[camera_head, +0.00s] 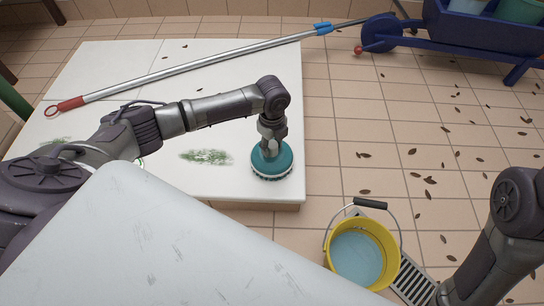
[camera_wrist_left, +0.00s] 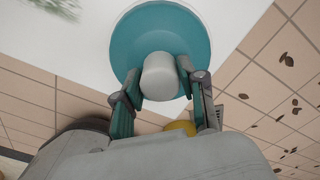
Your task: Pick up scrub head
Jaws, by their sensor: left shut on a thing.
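The scrub head (camera_head: 272,163) is a round teal disc with pale bristles beneath. It is at the right front part of the white table top in the head view. My left gripper (camera_head: 270,142) comes down on it from above. In the left wrist view the teal scrub head (camera_wrist_left: 125,45) has a pale knob (camera_wrist_left: 160,78) at its middle, and the fingers of my left gripper (camera_wrist_left: 160,95) are shut around this knob. I cannot tell whether the bristles touch the table. My right arm shows at the lower right of the head view, but its gripper is out of view.
A pole (camera_head: 190,68) with red and blue ends lies across the white table (camera_head: 130,55). A green smear (camera_head: 206,157) marks the table left of the scrub head. A yellow bucket (camera_head: 390,262) of water stands by a floor grate. A blue cart (camera_head: 460,38) is at the back right.

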